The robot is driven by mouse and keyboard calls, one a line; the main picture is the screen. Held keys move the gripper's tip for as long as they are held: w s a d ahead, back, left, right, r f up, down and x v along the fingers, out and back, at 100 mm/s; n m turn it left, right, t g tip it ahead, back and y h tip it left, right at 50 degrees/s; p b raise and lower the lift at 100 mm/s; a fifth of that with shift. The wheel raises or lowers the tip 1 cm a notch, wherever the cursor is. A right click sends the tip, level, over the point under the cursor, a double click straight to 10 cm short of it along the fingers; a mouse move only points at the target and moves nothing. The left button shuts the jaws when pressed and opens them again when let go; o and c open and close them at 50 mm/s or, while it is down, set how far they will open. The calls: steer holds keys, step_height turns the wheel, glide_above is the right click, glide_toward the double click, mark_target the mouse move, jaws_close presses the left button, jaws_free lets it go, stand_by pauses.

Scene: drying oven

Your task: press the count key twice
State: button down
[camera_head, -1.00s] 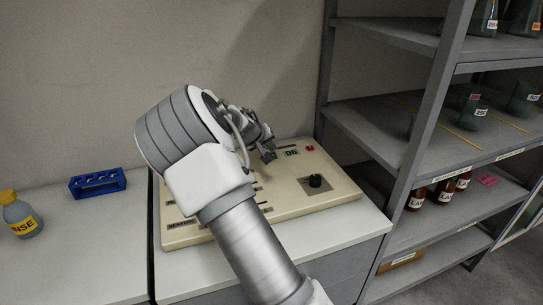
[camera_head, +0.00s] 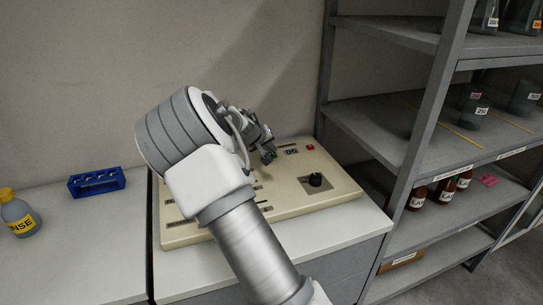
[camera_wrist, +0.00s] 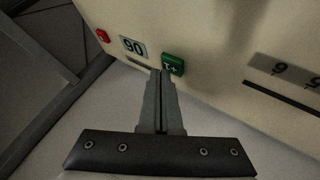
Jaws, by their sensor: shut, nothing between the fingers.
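The count key is a small green key (camera_wrist: 172,65) marked "+1", upside down in the wrist view, on the cream control panel (camera_wrist: 215,50). Beside it is a small display (camera_wrist: 132,46) that seems to read 06 when turned upright. My gripper (camera_wrist: 167,76) is shut and empty, its fingertips at the key's near edge. I cannot tell whether they touch it. In the head view my gripper (camera_head: 269,157) is over the panel, just left of the display (camera_head: 291,152), and largely covers the key.
Metal shelving (camera_head: 435,110) with bottles and glassware stands close on the right. A blue rack (camera_head: 97,182) and a labelled bottle (camera_head: 17,213) stand on the left counter.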

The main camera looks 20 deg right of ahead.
steer(key=shift+f+b, duration=0.45)
steer(key=shift+f, duration=0.05)
stand_by(0.5)
steer(key=shift+r, duration=0.1)
stand_by(0.3)
steer(key=shift+r+p, duration=0.5)
steer(key=shift+r, duration=0.3)
steer(key=shift+r+p, duration=1.45)
steer(key=shift+r, duration=1.1)
stand_by(0.5)
